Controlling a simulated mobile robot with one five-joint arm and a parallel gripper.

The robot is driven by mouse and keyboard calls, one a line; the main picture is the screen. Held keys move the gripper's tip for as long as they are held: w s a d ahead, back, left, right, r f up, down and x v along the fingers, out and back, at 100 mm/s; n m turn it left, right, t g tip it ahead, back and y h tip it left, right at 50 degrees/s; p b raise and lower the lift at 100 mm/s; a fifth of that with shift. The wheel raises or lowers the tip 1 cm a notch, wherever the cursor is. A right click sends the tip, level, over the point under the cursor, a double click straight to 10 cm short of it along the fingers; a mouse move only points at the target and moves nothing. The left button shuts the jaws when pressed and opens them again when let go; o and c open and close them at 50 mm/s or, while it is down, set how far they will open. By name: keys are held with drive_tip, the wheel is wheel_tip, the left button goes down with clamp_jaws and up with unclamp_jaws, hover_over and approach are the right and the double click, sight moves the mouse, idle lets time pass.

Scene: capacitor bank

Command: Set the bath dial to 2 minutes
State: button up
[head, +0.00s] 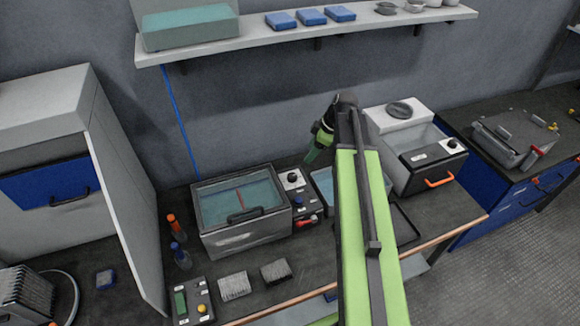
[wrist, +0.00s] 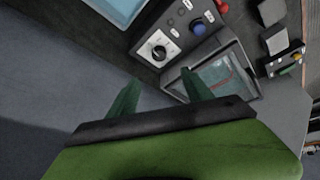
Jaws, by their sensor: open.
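A dial (wrist: 158,49) with a black knob on a white scale sits on a dark control panel (wrist: 172,32) in the wrist view. Its scale marks are too small to read. In the head view the dial (head: 293,177) is at the top of the panel, right of a lidded glass bath (head: 247,237) holding teal liquid. The bath also shows in the wrist view (wrist: 238,88). My gripper (wrist: 160,78) is open and empty, its two fingers either side of the dial in the picture but apart from it. In the head view my gripper (head: 314,152) is behind and right of the panel.
A blue knob (wrist: 198,27) and a red part (wrist: 222,5) are on the same panel. An open tray of blue liquid (head: 323,183) lies right of it, partly behind my arm. A second bath with an orange handle (head: 439,182) stands farther right. A shelf (head: 260,40) hangs above.

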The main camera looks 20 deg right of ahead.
sight(292, 176)
drive_tip(key=b+x, duration=1.5)
drive_tip(key=x, duration=0.2)
drive_tip(key=shift+d+b, duration=0.1)
drive_tip(key=shift+b, duration=0.3)
drive_tip(key=shift+w+f, duration=0.2)
drive_tip(key=shift+r, duration=0.1)
clamp_jaws()
